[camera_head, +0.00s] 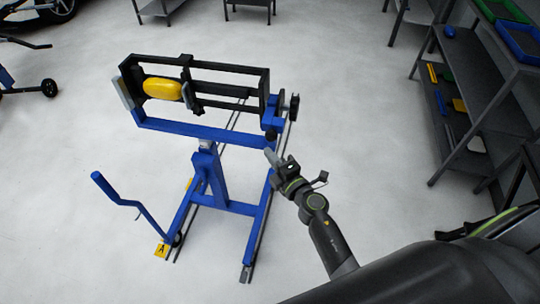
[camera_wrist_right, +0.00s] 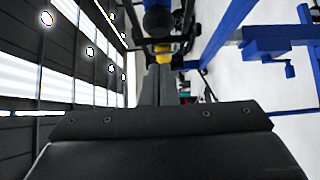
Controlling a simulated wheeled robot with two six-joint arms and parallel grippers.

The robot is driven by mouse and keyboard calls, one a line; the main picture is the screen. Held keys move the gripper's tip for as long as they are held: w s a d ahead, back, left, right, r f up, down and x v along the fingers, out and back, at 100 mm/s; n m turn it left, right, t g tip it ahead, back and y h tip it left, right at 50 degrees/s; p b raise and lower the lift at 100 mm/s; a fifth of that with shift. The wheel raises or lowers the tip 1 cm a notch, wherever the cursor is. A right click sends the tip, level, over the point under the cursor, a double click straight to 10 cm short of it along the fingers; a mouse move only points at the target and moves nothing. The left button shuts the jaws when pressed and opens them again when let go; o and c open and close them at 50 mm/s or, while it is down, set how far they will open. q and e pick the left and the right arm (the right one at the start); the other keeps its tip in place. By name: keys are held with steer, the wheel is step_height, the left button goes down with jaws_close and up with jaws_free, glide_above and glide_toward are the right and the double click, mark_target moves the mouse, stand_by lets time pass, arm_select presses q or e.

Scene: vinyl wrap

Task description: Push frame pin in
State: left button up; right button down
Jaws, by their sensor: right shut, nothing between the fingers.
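The blue stand (camera_head: 205,129) carries a black rectangular frame (camera_head: 225,68) with a yellow rounded piece (camera_head: 163,88) inside it. Black knob-like parts (camera_head: 293,105) sit at the frame's right end; I cannot tell for sure which one is the frame pin. My right gripper (camera_head: 273,157) is shut and empty, just below and in front of that end, seemingly apart from it. In the right wrist view its closed fingers (camera_wrist_right: 158,82) point toward a dark round part (camera_wrist_right: 158,20), which may be the pin. My left gripper is not in view.
The stand's blue legs (camera_head: 259,225) spread over the pale floor, with a bent blue handle (camera_head: 118,194) at left. A grey shelf rack (camera_head: 475,85) with bins stands at right. Open floor lies between the stand and the rack.

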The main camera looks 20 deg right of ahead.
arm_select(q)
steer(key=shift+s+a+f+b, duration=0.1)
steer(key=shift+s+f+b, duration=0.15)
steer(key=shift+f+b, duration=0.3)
arm_select(e)
steer(key=s+d, duration=0.1)
steer(key=s, duration=0.9)
steer(key=shift+d, duration=0.4)
steer(key=s+d+f+m+g+h, duration=0.1)
steer(key=s+d+f+m+g, duration=0.2)
steer(key=f, duration=0.7)
steer(key=s+d+f+m+g+h, duration=0.2)
steer(key=s+f+m, duration=0.25)
steer(key=f, duration=0.55)
steer(key=s+d+f+m+g+h, duration=0.1)
steer(key=s+d+f+m+g, duration=0.25)
steer(key=f, duration=0.65)
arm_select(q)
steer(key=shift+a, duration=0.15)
arm_select(e)
steer(key=s+f+m+g, duration=0.4)
steer(key=s+f, duration=0.3)
steer(key=s, duration=0.5)
steer(key=s+d+f+m+g, duration=0.1)
steer(key=s+f+m+g, duration=0.3)
steer(key=s, duration=0.9)
step_height(320, 180, down, 3)
steer(key=shift+f+m, duration=0.2)
steer(key=shift+m, duration=0.7)
